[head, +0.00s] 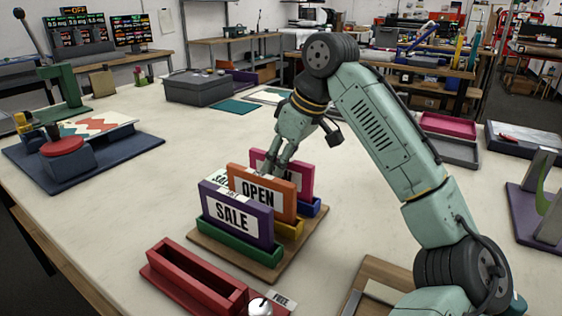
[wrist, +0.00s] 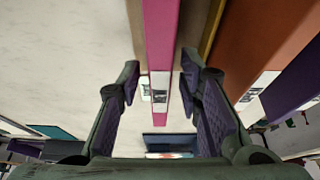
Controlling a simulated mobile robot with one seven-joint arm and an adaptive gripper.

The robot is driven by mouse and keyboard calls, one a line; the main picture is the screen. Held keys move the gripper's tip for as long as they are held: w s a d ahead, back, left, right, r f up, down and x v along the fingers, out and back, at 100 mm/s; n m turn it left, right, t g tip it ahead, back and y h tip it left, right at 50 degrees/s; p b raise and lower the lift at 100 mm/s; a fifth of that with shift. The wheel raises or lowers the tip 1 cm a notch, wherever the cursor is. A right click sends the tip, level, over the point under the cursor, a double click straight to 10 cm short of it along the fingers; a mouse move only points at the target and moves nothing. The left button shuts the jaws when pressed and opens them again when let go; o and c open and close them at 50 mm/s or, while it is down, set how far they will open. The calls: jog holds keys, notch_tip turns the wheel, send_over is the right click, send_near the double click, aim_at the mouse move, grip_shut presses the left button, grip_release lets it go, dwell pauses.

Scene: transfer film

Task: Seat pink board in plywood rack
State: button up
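The pink board (head: 304,178) stands upright at the back of the plywood rack (head: 265,268), partly hidden by the orange OPEN board (head: 262,190) and my gripper. It appears at or over the blue holder (head: 314,208); how deep it sits is hidden. My gripper (head: 272,168) is at its top edge, pointing down. In the wrist view the pink board (wrist: 161,35) runs between the two fingers of my gripper (wrist: 160,68). The fingers are spread, with narrow gaps on both sides. The purple SALE board (head: 238,218) stands in the green holder (head: 238,246) in front.
An empty red trough (head: 195,280) lies in front of the rack, beside a small FREE sign (head: 281,298). A navy board with a red round pad (head: 62,146) is at the left. Pink and grey trays (head: 448,126) are at the right. The table left of the rack is clear.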

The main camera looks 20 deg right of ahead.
jog(key=shift+r, duration=0.1)
jog(key=v, duration=1.2)
dwell(0.4)
